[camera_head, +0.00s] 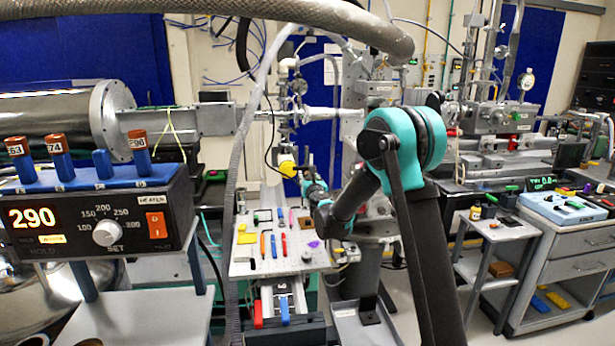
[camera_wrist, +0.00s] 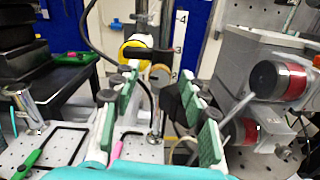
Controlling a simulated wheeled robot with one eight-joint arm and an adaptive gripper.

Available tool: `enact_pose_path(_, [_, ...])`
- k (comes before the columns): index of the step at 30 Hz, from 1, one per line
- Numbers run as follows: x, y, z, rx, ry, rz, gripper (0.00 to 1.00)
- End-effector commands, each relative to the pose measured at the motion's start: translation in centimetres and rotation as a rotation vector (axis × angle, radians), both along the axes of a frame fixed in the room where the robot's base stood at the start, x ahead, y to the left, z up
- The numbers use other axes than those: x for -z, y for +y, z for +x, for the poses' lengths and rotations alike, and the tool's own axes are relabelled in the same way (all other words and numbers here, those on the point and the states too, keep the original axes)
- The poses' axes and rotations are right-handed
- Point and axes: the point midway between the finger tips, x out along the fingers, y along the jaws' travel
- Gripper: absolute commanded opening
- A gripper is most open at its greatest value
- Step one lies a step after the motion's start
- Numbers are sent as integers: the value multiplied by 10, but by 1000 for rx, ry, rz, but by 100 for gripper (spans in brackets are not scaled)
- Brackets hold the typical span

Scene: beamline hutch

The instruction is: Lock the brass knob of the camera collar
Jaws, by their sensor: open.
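The brass knob (camera_wrist: 159,74) shows in the wrist view as a small tan disc, facing me. Just behind and left of it is a yellow ring-shaped part (camera_wrist: 134,48) with a black part beside it, which looks like the camera collar. In the head view the yellow part (camera_head: 287,165) sits on the upright stand; I cannot make out the knob there. My gripper (camera_wrist: 157,93) is open, its green-padded fingers to the left and right of the knob's line of sight. Whether the knob lies between the fingertips or beyond them I cannot tell. No pad visibly touches it.
A perforated board (camera_head: 285,262) with several hand tools lies below my arm. A grey block with a red-and-black cylinder (camera_wrist: 280,80) stands close on the right in the wrist view. A dark cable loops near the yellow part. A heater controller (camera_head: 95,222) stands at left.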

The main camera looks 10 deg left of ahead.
Motion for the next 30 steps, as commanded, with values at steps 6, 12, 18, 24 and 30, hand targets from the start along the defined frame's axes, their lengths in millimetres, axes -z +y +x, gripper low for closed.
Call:
enact_pose_path(6, [0, -12, -45, -1, 0, 0, 44])
enact_pose_path(12, [0, -22, -76, -1, 0, 0, 44])
enact_pose_path(18, [0, -26, -90, 0, 0, 0, 44])
enact_pose_path(24, [0, -26, -92, 0, 0, 0, 44])
enact_pose_path(30, [0, -28, -99, -1, 0, 0, 44])
